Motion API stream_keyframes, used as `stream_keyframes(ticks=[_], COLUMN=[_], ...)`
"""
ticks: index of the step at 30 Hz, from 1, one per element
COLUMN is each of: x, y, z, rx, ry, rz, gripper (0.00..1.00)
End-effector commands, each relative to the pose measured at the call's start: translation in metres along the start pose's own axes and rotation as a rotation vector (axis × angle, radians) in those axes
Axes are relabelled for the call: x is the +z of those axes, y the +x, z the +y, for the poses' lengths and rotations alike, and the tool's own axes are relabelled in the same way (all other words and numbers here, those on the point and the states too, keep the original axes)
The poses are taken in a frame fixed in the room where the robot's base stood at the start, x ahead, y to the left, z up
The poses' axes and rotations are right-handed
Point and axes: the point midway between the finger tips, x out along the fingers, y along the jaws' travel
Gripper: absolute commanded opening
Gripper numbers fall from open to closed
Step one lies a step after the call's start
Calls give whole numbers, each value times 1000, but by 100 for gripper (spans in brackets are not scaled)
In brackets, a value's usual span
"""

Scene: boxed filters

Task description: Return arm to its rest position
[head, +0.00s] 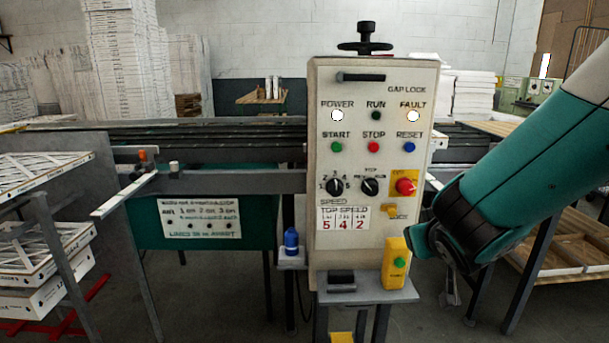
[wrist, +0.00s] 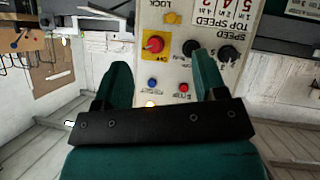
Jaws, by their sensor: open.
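My arm (head: 530,160), teal with black joints, reaches in from the right edge of the head view and bends down beside the control panel (head: 330,75). My gripper (wrist: 160,62) shows in the wrist view with its two green fingers spread apart. Nothing is between the fingers. The control panel (wrist: 172,62) appears upside down beyond them, with its red knob, blue button and red button in sight. In the head view the gripper's fingers are not clearly seen. The POWER and FAULT lamps on the panel are lit white.
A yellow box with a green button (head: 396,265) and a blue bottle (head: 291,241) stand near the panel's foot. A conveyor (head: 230,180) runs behind it. Racks of boxed filters (head: 40,190) stand at left.

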Motion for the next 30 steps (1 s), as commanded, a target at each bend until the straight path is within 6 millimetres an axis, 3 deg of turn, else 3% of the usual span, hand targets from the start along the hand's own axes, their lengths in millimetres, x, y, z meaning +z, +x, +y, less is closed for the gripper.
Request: stream_keyframes(ticks=[4, 9, 12, 15, 19, 30], x=[17, 36, 45, 52, 57, 58], y=[-73, -182, -235, -270, -288, -289], z=[-22, -55, -62, -64, -63, -63], rx=[-220, -558, -710, -806, -858, -861], ry=[90, -7, -110, -195, -249, -252], rz=[-318, -596, -685, -733, -760, -764], gripper=[65, 65, 65, 65, 65, 65])
